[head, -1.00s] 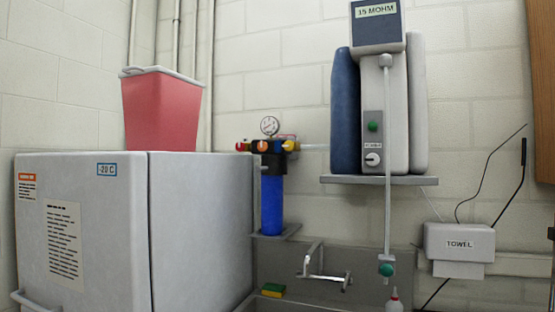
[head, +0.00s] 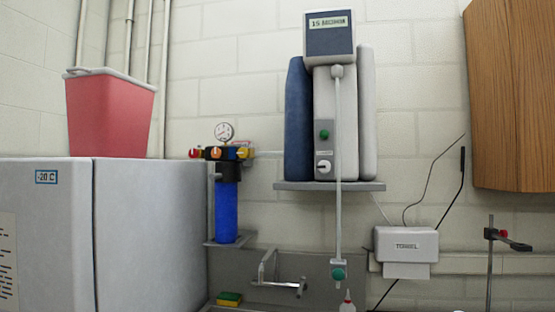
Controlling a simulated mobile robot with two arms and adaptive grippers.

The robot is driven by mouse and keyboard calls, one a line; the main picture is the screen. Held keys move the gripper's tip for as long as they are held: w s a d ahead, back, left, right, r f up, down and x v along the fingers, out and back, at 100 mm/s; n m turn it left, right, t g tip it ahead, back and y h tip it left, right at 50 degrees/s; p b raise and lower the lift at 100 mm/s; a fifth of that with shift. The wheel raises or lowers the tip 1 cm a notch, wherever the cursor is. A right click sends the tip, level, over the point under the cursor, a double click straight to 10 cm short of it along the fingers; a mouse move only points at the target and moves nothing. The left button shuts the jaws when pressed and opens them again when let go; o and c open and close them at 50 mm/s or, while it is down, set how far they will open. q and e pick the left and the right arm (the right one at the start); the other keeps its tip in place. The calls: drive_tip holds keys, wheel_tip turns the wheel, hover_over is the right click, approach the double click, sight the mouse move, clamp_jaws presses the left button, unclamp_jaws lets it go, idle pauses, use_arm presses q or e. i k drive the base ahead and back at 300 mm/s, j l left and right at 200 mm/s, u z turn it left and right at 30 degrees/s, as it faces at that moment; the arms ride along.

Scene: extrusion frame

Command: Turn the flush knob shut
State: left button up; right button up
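A water purifier (head: 335,100) stands on a wall shelf, with a blue pack at its left side. Its front panel carries a green knob (head: 324,134) and, below it, a white knob (head: 323,167) with a small label too small to read. A thin tube runs down from it to a dispenser with another green knob (head: 338,274). To the left, a blue filter (head: 227,209) hangs under a manifold with red, orange and yellow knobs (head: 214,153) and a gauge (head: 224,132). I cannot tell which knob is the flush knob. Neither gripper is in view.
A grey freezer (head: 150,230) fills the lower left, with a red bin (head: 110,115) on top. A sink tap (head: 278,284) and sponge (head: 229,298) are below. A towel box (head: 406,245), wooden cabinet (head: 515,95) and clamp stand (head: 490,262) are at right.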

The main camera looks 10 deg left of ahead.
sight(324, 166)
drive_tip(key=i+l+u, duration=0.1)
drive_tip(key=i+l, duration=0.3)
drive_tip(key=l, duration=0.25)
drive_tip(key=i+l+u, duration=0.15)
drive_tip(key=l, duration=0.15)
drive_tip(key=i+l, duration=0.2)
drive_tip(key=l, duration=0.15)
drive_tip(key=i+l+u, duration=0.15)
drive_tip(key=l, duration=0.15)
